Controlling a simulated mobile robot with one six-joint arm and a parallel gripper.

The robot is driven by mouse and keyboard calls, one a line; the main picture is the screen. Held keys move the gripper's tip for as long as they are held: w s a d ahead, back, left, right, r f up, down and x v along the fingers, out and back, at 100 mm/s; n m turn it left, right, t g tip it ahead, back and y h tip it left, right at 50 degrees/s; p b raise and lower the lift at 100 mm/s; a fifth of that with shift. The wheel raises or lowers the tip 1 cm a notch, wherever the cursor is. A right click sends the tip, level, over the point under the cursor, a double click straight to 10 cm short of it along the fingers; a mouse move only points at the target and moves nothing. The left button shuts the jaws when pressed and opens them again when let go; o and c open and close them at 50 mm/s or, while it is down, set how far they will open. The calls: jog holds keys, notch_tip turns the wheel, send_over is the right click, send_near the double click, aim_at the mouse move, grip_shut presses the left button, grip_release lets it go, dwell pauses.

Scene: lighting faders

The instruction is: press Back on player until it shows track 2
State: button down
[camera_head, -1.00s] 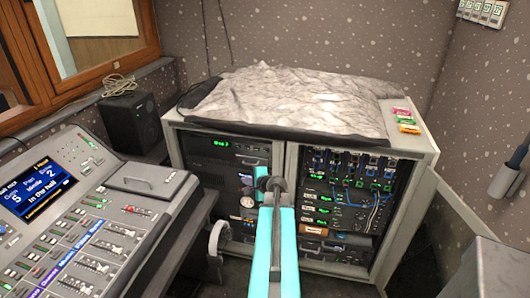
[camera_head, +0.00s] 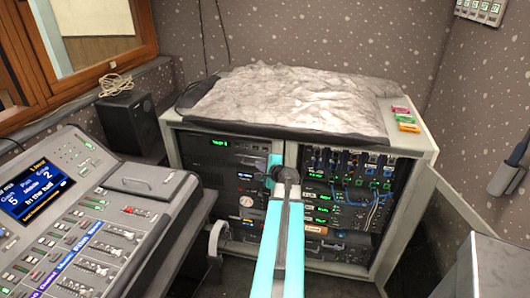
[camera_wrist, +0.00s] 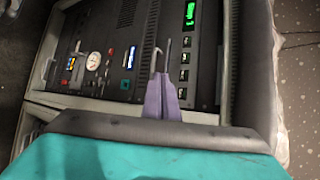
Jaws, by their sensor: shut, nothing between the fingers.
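The player (camera_head: 225,144) is the black unit at the top of the rack's left bay. Its small green-lit display (camera_head: 219,143) is too small to read surely. In the wrist view the display (camera_wrist: 190,14) appears turned sideways, with a word and a character I cannot read surely. A row of small buttons (camera_wrist: 184,66) lies below it; their labels are unreadable, so I cannot tell which is Back. My gripper (camera_wrist: 162,52) is shut and empty, its thin tips in front of the panel beside the button row. Contact cannot be told. In the head view my wrist hides the tips.
The rack cabinet (camera_head: 424,150) has a crumpled grey cover (camera_head: 290,98) on top. Its right bay holds units with blue cables (camera_head: 376,205). A mixing console (camera_head: 160,182) stands at left, near a black speaker (camera_head: 130,125). Below the player is a panel with a round gauge (camera_wrist: 94,61).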

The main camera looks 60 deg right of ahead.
jog(key=p, duration=0.1)
send_near(262, 151)
jog(key=shift+w+a+f, duration=0.8)
jog(key=shift+w+f, duration=0.55)
jog(key=shift+w, duration=0.1)
jog(key=shift+w+d, duration=0.2)
jog(key=shift+d, duration=0.45)
jog(key=shift+w+d, duration=0.2)
jog(key=shift+d, duration=0.5)
jog(key=shift+w+d, duration=0.3)
jog(key=shift+d, duration=0.1)
jog(key=shift+d+r, duration=0.25)
jog(key=shift+d, duration=0.5)
dwell(1.4)
jog(key=shift+s+a, duration=0.1)
jog(key=shift+s+a+f+b, duration=0.15)
jog(key=shift+a+f+b, duration=0.1)
jog(key=shift+b, duration=0.2)
jog(key=shift+s+a, duration=0.2)
jog(key=shift+a, duration=0.1)
